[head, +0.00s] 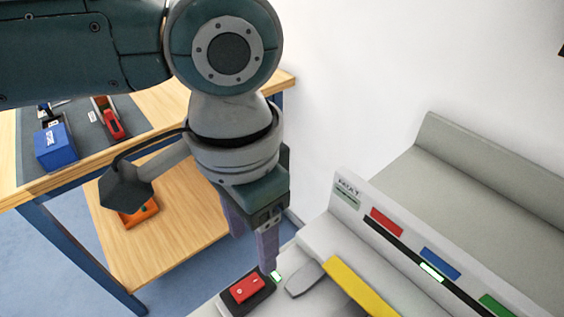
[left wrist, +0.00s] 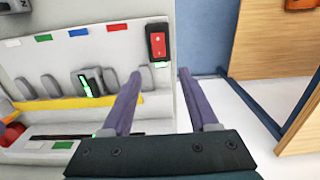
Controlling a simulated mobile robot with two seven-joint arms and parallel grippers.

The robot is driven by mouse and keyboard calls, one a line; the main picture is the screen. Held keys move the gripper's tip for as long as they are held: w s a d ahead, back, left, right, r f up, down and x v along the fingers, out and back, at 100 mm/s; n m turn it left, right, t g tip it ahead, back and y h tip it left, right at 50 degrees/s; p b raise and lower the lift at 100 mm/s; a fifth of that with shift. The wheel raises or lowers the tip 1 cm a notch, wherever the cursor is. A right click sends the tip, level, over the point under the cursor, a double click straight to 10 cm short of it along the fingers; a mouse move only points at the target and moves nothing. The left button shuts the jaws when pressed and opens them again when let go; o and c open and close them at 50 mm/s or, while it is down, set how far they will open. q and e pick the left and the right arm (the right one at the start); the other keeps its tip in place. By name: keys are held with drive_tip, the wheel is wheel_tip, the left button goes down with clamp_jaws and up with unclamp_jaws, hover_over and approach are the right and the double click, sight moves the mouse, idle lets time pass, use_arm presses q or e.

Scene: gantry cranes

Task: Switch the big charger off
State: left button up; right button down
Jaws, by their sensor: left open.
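The big charger (head: 340,230) is a pale grey bench unit at the lower right. A red rocker switch (head: 247,289) in a black frame sits at its near left corner; it also shows at the top middle of the left wrist view (left wrist: 159,43). A small green light (head: 277,277) glows beside the switch. I cannot tell which way the rocker is tipped. My left gripper (head: 254,252) points down just behind the switch, its purple fingers apart and empty. In the left wrist view the fingers reach toward the switch, without clear contact. My right gripper is not in view.
The charger carries grey bays, a yellow strip (head: 358,288), coloured labels and a lit green bar (head: 431,271). A wooden table (head: 165,115) at the left holds a blue box (head: 54,147) and a red item (head: 112,124). An orange object (head: 139,212) lies on its lower shelf.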

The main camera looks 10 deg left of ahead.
sight(258, 280)
use_arm(q)
wheel_tip(258, 280, down, 9)
drive_tip(key=shift+r+b, duration=0.2)
drive_tip(key=shift+b, duration=0.6)
clamp_jaws()
drive_tip(key=shift+r, duration=0.1)
